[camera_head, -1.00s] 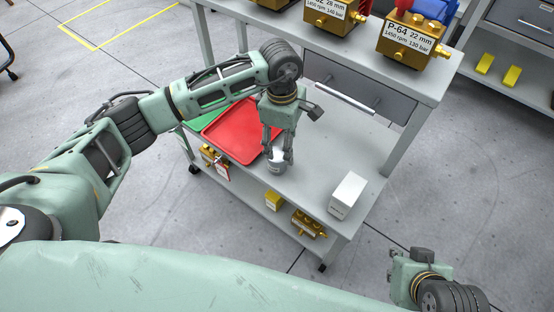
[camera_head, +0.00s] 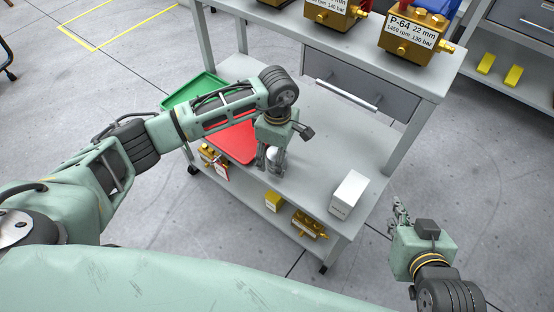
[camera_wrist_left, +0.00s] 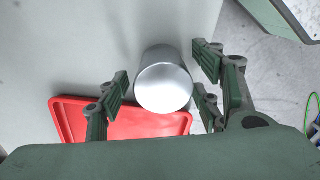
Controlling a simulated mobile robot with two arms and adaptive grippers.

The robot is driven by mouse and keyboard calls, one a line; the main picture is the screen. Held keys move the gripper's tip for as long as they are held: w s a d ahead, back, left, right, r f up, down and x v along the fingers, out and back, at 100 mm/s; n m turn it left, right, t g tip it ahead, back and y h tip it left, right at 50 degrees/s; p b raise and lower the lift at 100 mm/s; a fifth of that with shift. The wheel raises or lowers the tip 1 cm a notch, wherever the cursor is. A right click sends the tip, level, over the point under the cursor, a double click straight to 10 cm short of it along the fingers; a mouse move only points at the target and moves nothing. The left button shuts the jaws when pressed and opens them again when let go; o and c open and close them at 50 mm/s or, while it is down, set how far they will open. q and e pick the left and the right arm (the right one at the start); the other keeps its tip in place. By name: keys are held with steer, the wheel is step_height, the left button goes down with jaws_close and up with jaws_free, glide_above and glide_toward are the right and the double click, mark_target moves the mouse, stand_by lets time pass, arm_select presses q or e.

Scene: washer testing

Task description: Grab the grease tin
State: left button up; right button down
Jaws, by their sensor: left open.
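The grease tin is a small silver cylinder (camera_head: 276,158) standing upright on the grey cart shelf, beside the red tray's right end. In the left wrist view the tin (camera_wrist_left: 164,82) shows its round top between the spread fingers. My left gripper (camera_head: 271,163) is open and pointing down around the tin. In the left wrist view a gap shows between the tin and the fingers (camera_wrist_left: 160,92) on each side. My right gripper (camera_head: 400,212) is at the lower right, off the cart and away from the tin; its fingers are too small to judge.
A red tray (camera_head: 240,143) and a green tray (camera_head: 205,86) lie left of the tin. A white box (camera_head: 348,195) stands to its right. Golden parts (camera_head: 308,226) sit on the lower shelf. The upper shelf with golden pumps (camera_head: 412,36) and a drawer (camera_head: 340,82) rises behind.

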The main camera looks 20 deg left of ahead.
arm_select(q)
steer(key=shift+c, duration=0.3)
steer(key=c, duration=1.3)
steer(key=shift+r, duration=0.2)
